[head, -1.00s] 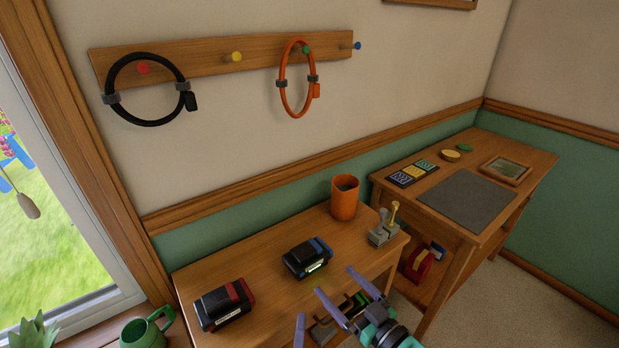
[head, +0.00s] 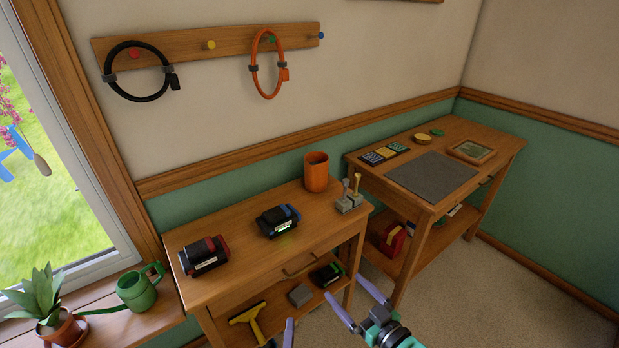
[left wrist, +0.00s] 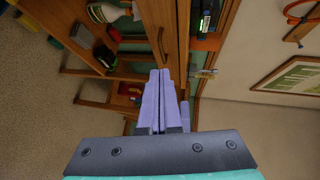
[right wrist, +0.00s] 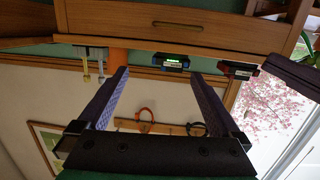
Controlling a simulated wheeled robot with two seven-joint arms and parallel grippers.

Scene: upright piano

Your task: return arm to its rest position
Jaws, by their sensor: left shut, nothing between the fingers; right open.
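My left gripper (head: 289,332) shows at the bottom of the head view as a purple fingertip. In the left wrist view (left wrist: 158,73) its two purple fingers are pressed together with nothing between them. My right gripper (head: 343,286) is right of it in the head view, in front of the small table's right end. In the right wrist view (right wrist: 161,71) its fingers are wide apart and the gap is empty. Most of both arms is out of the head view.
The small table (head: 238,257) holds a red-black battery (head: 204,256), a blue-black battery (head: 278,220) and an orange cup (head: 316,172). A second table (head: 470,180) stands right. A watering can (head: 139,289) sits on the sill. Carpet (head: 490,295) is clear at right.

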